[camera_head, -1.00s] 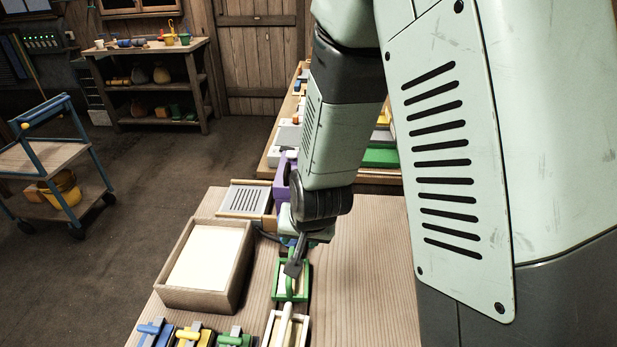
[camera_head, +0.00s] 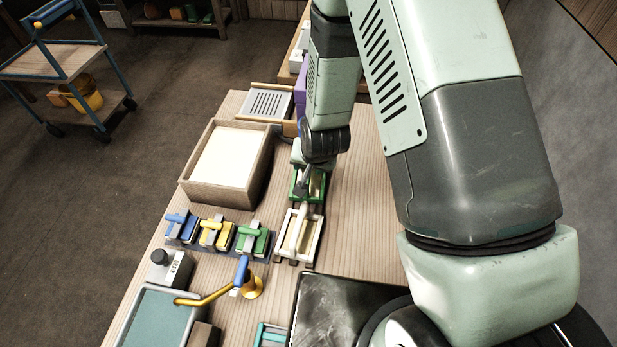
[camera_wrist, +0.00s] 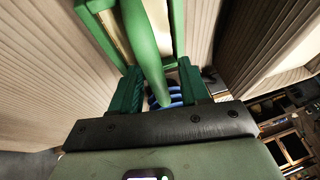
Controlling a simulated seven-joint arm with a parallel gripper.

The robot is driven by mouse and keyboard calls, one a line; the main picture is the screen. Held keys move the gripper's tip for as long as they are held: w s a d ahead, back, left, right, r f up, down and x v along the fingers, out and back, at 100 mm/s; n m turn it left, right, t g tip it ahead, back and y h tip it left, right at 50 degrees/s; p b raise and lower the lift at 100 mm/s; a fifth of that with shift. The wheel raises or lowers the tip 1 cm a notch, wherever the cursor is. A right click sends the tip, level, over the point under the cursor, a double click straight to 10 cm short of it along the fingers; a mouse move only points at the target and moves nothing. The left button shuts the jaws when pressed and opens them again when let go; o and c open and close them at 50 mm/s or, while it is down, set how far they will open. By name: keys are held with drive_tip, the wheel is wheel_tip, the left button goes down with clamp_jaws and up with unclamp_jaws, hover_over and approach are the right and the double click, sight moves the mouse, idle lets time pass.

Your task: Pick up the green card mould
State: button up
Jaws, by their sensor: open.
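The green card mould (camera_head: 320,184) is a small green frame with a pale middle and a green handle. It is on the wooden table, behind a cream-framed mould, partly hidden by my gripper (camera_head: 304,182). In the wrist view, the mould's green frame (camera_wrist: 92,8) is at the top and its handle (camera_wrist: 146,45) runs down between the two fingers of my gripper (camera_wrist: 160,72). The fingers are apart on either side of the handle, with visible room at the right. I cannot tell whether the left finger touches it.
The cream mould (camera_head: 316,238) sits just in front of the green one. A wooden box (camera_head: 222,200) with a pale filling stands left. Blue, yellow and green handled blocks (camera_head: 250,240) and a yellow tap (camera_head: 252,287) are nearer. The table (camera_head: 355,215) right of the moulds is clear.

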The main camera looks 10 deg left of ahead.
drive_tip(key=shift+w+a+f, duration=0.1)
drive_tip(key=shift+w+f, duration=0.1)
drive_tip(key=shift+f, duration=0.3)
clamp_jaws()
